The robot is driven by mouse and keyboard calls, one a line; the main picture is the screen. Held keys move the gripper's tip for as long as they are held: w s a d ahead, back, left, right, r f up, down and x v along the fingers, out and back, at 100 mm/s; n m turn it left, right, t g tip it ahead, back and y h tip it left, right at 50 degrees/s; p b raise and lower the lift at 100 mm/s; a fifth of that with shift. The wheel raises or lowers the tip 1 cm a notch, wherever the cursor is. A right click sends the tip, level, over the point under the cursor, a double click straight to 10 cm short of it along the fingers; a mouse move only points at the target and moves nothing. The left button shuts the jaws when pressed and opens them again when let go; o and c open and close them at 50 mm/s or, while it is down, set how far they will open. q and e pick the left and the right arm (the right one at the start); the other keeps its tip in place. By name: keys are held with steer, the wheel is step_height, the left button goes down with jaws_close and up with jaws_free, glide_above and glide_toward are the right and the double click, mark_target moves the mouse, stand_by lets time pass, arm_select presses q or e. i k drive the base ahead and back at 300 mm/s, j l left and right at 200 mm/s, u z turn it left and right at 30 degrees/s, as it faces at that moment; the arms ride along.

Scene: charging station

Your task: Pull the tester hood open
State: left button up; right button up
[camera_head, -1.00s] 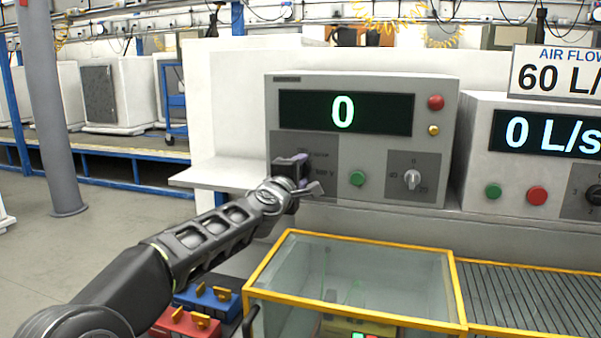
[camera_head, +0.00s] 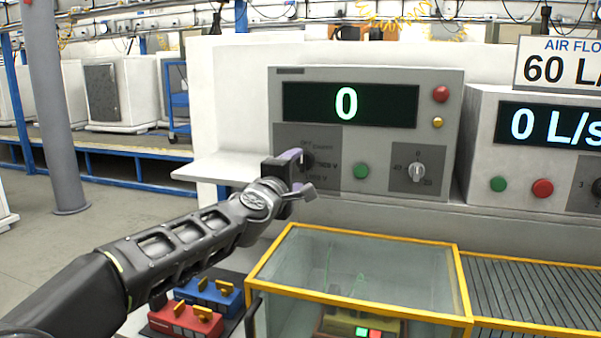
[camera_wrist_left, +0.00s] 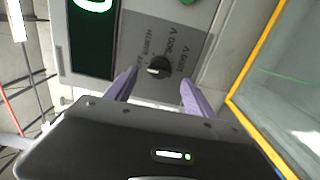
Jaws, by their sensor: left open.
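The tester hood (camera_head: 365,262) is a clear box with a yellow frame at the lower middle of the head view. It looks closed, over a unit with a green and a red button (camera_head: 368,332). A dark handle bar (camera_head: 254,318) shows at its left side. Its yellow edge and clear panel (camera_wrist_left: 290,90) also show at the right of the left wrist view. My left gripper (camera_head: 298,172) is open and empty, above and left of the hood, in front of the meter's black knob (camera_head: 308,160). In the wrist view the knob (camera_wrist_left: 158,67) lies between the purple fingers, apart from both. My right gripper is out of view.
The grey meter (camera_head: 365,140) reads 0 behind the hood. An air flow unit (camera_head: 540,150) stands at the right. A ribbed surface (camera_head: 530,300) lies right of the hood. Blue (camera_head: 215,293) and red (camera_head: 185,320) blocks sit left of it.

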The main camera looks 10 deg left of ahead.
mark_target(467, 322)
steer(key=k+j, duration=0.1)
steer(key=k, duration=0.9)
